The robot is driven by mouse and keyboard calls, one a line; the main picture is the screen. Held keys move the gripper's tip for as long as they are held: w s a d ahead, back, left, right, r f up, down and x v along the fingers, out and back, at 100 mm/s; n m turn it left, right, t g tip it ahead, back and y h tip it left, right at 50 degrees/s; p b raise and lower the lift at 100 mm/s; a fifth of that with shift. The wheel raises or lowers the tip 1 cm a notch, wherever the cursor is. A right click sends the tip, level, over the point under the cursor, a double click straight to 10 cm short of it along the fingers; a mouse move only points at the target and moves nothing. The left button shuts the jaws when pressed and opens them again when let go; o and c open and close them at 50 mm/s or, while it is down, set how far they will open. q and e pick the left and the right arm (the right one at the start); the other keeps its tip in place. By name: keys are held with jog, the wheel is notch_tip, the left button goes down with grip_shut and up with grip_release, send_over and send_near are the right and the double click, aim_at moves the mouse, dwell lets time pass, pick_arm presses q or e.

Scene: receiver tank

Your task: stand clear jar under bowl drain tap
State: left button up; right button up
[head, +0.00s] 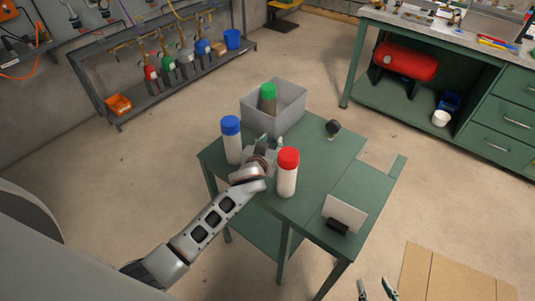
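My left gripper (270,147) is over the green table (325,158), between a white bottle with a blue cap (232,142) and one with a red cap (287,173). Its wrist hides most of its fingers, so I cannot tell whether it is open or holds anything. My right gripper (374,289) shows only its two fingertips at the bottom edge; they are apart, with nothing seen between them. I cannot make out a clear jar. Several coloured units (187,62) hang from piping over the rack at the upper left; no bowl drain tap can be told among them.
A grey bin (290,112) with a green-capped bottle (268,97) stands at the table's back. A dark round gauge-like item (333,128) and a pale plate in a black stand (345,213) are on its right. A red tank (406,62) lies under the workbench.

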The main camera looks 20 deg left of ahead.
pick_arm(q)
grip_shut()
dwell(0.3)
jog(key=shift+r, duration=0.55)
notch_tip(320, 180, up, 19)
jog(key=p, duration=0.3)
jog(key=s+a+r, duration=0.2)
jog(key=s+r, duration=0.4)
jog(key=r, duration=0.2)
jog(key=s+a+r, duration=0.2)
jog(key=s+r, duration=0.4)
jog(key=r, duration=0.2)
jog(key=shift+a+r+m+h, duration=0.15)
jog(key=shift+a+m+h, duration=0.15)
jog(key=shift+a+h, duration=0.1)
